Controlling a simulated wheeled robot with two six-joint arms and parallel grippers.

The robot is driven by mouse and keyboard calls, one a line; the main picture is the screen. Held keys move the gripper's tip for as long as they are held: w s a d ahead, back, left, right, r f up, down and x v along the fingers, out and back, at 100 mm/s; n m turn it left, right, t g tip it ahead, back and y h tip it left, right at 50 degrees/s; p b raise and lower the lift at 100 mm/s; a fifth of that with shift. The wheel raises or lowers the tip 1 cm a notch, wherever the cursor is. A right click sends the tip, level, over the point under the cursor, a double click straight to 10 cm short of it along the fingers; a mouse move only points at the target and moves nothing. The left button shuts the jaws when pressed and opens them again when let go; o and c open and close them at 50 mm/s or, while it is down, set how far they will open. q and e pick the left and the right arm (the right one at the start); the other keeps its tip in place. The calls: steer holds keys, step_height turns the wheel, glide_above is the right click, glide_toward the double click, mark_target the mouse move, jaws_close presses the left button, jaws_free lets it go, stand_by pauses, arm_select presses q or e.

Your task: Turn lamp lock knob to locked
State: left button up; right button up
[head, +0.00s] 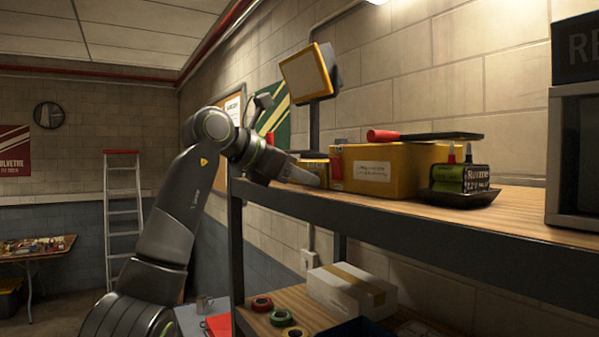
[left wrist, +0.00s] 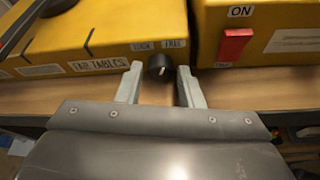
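The lamp lock knob (left wrist: 158,67) is a small black round knob on the front of a low yellow box (left wrist: 100,35) in the left wrist view. LOCK and FREE labels sit above it, LOCK left and FREE right. A pale mark shows on the knob, but I cannot tell which label it points to. My left gripper (left wrist: 159,82) is open, one finger on each side of the knob, with gaps showing. In the head view my left gripper (head: 305,175) is at the shelf's left end, below the yellow lamp (head: 306,74); the knob is hidden there.
A larger yellow box (head: 395,167) with a red switch (left wrist: 235,45) stands close on the right. A black tray (head: 460,196) with batteries and a dark appliance (head: 575,155) are farther right on the wooden shelf (head: 540,212). A stepladder (head: 122,215) stands at the back left.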

arm_select(q)
steer(key=shift+c, duration=0.3)
steer(key=c, duration=0.6)
steer(key=n+g, duration=0.1)
steer(key=n+h, duration=0.1)
steer(key=shift+w+a+r+n+g, duration=0.1)
steer(key=shift+a+n+g, duration=0.05)
steer(key=shift+n+g, duration=0.25)
steer(key=shift+c, duration=0.2)
steer(key=o, duration=0.7)
